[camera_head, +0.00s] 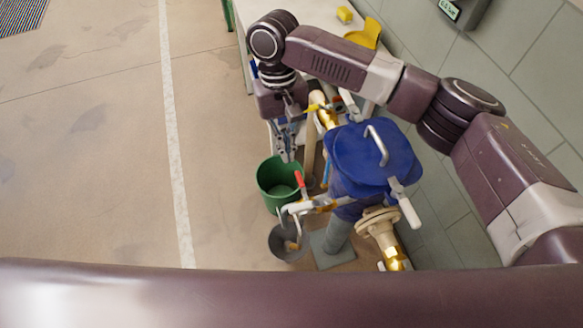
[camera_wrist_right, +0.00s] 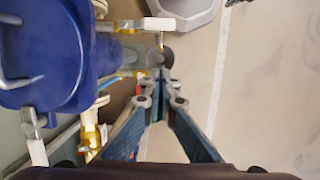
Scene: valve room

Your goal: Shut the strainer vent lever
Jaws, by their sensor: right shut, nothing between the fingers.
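The blue strainer body (camera_head: 372,155) with its bent grey lid handle (camera_head: 377,145) stands at the centre right of the head view and at the left of the wrist view (camera_wrist_right: 45,50). A white-handled lever (camera_head: 408,210) hangs at the strainer's near right side. I cannot tell which lever is the vent lever. My right gripper (camera_head: 288,152) points down, left of the strainer, shut and empty. In the wrist view its fingertips (camera_wrist_right: 161,78) meet, apart from any lever. My left gripper is out of view.
A green bucket (camera_head: 279,182) stands on the floor below my right gripper. A flanged pipe (camera_head: 378,222) leaves the strainer's near side. A bench (camera_head: 285,12) lies behind and a tiled wall (camera_head: 520,60) at right. The floor at left is clear.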

